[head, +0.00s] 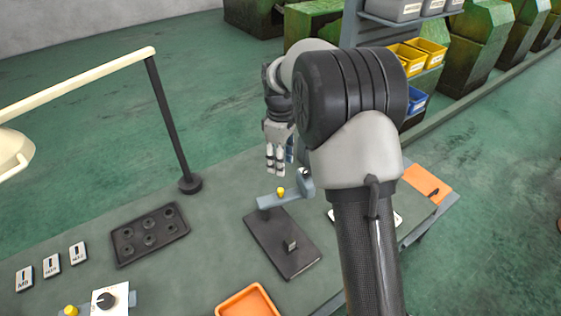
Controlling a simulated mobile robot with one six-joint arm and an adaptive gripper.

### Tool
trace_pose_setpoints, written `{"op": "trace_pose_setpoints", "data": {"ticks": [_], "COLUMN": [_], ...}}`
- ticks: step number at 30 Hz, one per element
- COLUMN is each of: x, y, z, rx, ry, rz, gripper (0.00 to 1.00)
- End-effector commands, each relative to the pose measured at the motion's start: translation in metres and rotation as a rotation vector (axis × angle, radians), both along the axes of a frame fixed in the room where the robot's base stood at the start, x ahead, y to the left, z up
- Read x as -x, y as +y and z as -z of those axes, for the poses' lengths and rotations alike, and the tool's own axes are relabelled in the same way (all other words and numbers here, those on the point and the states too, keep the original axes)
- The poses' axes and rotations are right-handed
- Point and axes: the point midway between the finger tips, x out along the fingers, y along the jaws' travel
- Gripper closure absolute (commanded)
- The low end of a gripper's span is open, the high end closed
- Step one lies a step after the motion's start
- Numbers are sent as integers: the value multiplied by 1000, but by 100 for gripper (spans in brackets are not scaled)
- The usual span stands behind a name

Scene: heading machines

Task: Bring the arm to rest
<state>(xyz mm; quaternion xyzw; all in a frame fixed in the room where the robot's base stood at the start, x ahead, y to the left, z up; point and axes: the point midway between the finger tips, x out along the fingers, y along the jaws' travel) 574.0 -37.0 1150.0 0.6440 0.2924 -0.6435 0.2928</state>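My arm (355,100) rises from the bottom right of the head view and bends over at a large black joint. My gripper (276,168) hangs fingers down, left of that joint, near the far edge of the workbench (215,240). It appears above and behind a blue-grey fixture with a yellow knob (281,192). The fingers are small and partly overlap in this view, so I cannot tell how far apart they are. I see no object between them. Part of the bench is hidden behind my arm.
A dark plate (283,258) with a small block, a black tray with round sockets (150,236), label cards (52,265), an orange tray (247,301) and a lamp (80,80) occupy the bench. Shelves with yellow bins (408,60) and green machines (480,45) stand behind.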

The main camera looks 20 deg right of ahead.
Motion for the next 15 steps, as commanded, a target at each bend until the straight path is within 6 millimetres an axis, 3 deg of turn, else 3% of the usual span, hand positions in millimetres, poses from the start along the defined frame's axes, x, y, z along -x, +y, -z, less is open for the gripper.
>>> {"op": "trace_pose_setpoints", "data": {"ticks": [9,11,15], "x": [2,8,37], "y": [1,2,8], "z": [-4,-13,-48], "rx": [0,1,0], "ry": [-6,-16,-64], "rz": [9,26,114], "gripper": [62,62,62]}}
